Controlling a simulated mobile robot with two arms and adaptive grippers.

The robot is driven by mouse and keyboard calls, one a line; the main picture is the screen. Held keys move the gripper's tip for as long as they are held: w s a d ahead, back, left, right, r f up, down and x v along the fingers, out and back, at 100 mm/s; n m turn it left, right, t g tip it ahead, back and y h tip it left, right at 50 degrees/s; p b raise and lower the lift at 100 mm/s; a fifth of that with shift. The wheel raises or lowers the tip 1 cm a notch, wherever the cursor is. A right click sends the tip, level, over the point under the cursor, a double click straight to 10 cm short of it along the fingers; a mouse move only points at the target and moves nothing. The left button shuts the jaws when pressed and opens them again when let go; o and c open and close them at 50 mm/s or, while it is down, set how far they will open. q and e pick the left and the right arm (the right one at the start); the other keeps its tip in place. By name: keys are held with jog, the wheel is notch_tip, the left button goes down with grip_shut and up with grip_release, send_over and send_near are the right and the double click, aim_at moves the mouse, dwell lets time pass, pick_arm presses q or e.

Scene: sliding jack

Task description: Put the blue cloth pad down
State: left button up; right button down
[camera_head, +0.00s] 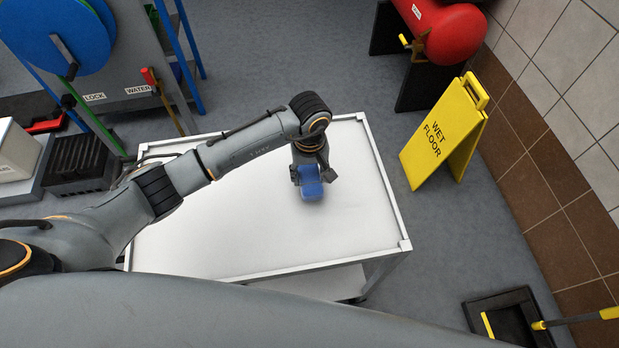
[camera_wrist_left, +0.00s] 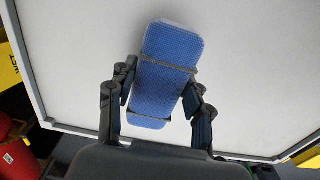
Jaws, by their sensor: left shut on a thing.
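The blue cloth pad (camera_head: 311,183) is in my left gripper (camera_head: 314,185), over the right half of the white table (camera_head: 270,235). In the left wrist view the pad (camera_wrist_left: 165,75) is a rounded blue block with a pale far end and thin dark bands. The two fingers of my left gripper (camera_wrist_left: 163,95) are on either side of it, shut on it. The white tabletop (camera_wrist_left: 255,80) lies behind it; I cannot tell whether the pad touches it. My right gripper is in neither view.
The tabletop around the pad is clear, with a raised rim at its edges. A yellow wet floor sign (camera_head: 445,132) stands right of the table. A red tank (camera_head: 440,28) is at the back right. A black dustpan (camera_head: 508,318) lies at the lower right.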

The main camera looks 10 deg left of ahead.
aim_at(310, 182)
pick_arm(q)
notch_tip(310, 182, down, 3)
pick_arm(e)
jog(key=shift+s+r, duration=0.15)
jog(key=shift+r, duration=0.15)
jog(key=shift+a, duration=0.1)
pick_arm(q)
jog(key=shift+f, duration=0.2)
jog(key=o, duration=1)
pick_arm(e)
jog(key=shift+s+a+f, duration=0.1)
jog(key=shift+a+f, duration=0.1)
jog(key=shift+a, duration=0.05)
